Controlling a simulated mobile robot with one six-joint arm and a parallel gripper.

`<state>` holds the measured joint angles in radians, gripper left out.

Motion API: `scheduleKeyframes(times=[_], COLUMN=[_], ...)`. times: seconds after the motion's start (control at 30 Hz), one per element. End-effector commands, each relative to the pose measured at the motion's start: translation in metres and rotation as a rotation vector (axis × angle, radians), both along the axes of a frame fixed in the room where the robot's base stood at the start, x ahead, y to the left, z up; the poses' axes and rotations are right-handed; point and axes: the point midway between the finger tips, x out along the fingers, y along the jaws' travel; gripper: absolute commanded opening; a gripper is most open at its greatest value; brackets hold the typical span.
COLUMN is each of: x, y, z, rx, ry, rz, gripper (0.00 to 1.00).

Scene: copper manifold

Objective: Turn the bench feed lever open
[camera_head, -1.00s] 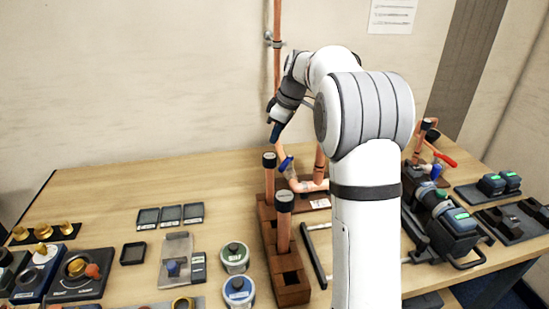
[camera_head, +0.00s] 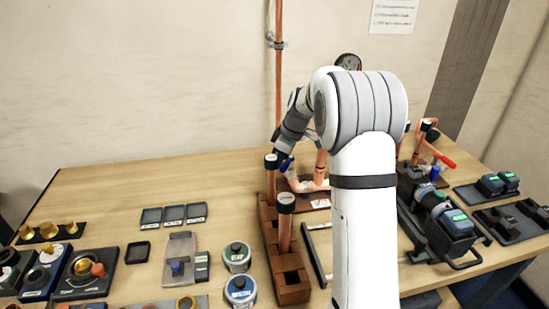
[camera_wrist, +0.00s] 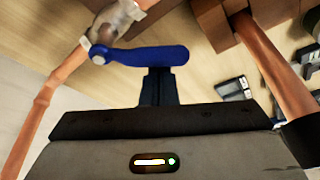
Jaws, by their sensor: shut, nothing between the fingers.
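The blue feed lever (camera_wrist: 145,55) runs left to right across the wrist view, pivoting at its left end on a metal valve body (camera_wrist: 112,22) in a copper pipe. In the head view the lever (camera_head: 287,164) is a small blue piece above the wooden base at the back of the bench. My gripper (camera_wrist: 160,72) is shut and empty, with its tips right at the near side of the lever's free part. I cannot tell whether they touch. In the head view my gripper (camera_head: 280,155) is dark and partly merges with the lever.
A wooden block rack (camera_head: 290,290) with upright copper pipes (camera_head: 284,232) stands close in front. A red-handled valve (camera_head: 444,159) is to the right, beside dark tools. Trays and tins (camera_head: 239,290) lie to the left. The back left of the bench is clear.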

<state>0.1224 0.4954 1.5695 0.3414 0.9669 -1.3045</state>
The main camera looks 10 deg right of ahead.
Motion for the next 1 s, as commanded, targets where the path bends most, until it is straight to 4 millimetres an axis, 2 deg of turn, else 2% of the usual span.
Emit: scheduleKeyframes(times=[0.8,1.0], x=[-0.005,0.000], y=[-0.004,0.012], z=[0.000,-0.005], rx=[0.000,0.001], ry=[0.001,0.002], rz=[0.001,0.004], gripper=[0.00,0.00])
